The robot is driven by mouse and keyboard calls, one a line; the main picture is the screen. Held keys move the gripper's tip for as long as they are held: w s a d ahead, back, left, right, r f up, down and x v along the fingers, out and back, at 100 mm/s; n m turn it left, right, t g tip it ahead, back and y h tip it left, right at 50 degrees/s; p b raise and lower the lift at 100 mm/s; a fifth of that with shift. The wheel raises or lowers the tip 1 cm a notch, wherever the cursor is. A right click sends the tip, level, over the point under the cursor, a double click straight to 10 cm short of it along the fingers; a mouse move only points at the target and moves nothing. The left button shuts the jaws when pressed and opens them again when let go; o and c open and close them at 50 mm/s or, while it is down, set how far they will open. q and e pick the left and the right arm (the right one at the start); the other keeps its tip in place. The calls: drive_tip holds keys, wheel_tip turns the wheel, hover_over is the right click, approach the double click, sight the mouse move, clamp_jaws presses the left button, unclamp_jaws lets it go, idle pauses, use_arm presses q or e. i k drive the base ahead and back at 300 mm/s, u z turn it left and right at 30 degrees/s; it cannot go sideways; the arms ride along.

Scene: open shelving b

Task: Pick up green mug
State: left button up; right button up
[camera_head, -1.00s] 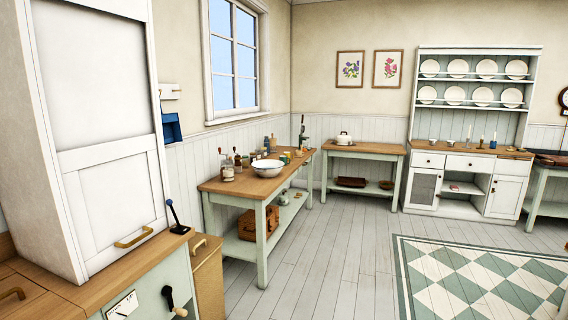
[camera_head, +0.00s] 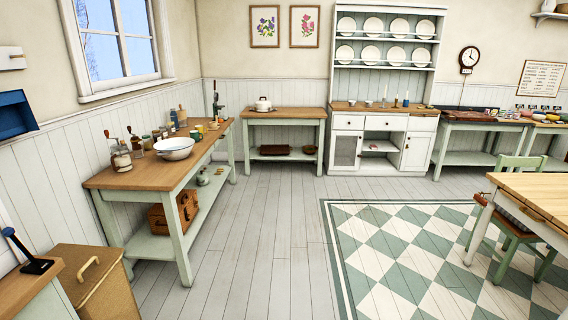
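No green mug can be made out for certain. Small cups and jars (camera_head: 199,130), some greenish or yellowish, stand on the wooden-topped side table (camera_head: 128,178) at the left, behind a white bowl (camera_head: 174,149). They are too small to tell apart. Neither of my grippers is in view.
A bin (camera_head: 98,285) and a counter corner (camera_head: 30,283) stand at the near left. A dining table (camera_head: 535,190) and green chair (camera_head: 515,232) stand at the right. The plank floor (camera_head: 250,230) and checkered rug (camera_head: 415,250) are clear in the middle. A plate dresser (camera_head: 383,122) stands at the back.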

sight(194, 134)
drive_tip(key=z, duration=0.5)
drive_tip(key=i, duration=2.45)
drive_tip(key=z, duration=0.1)
drive_tip(key=i, duration=2.45)
drive_tip(key=u, duration=1.4)
drive_tip(key=i, duration=1.7)
drive_tip(key=u, duration=1.05)
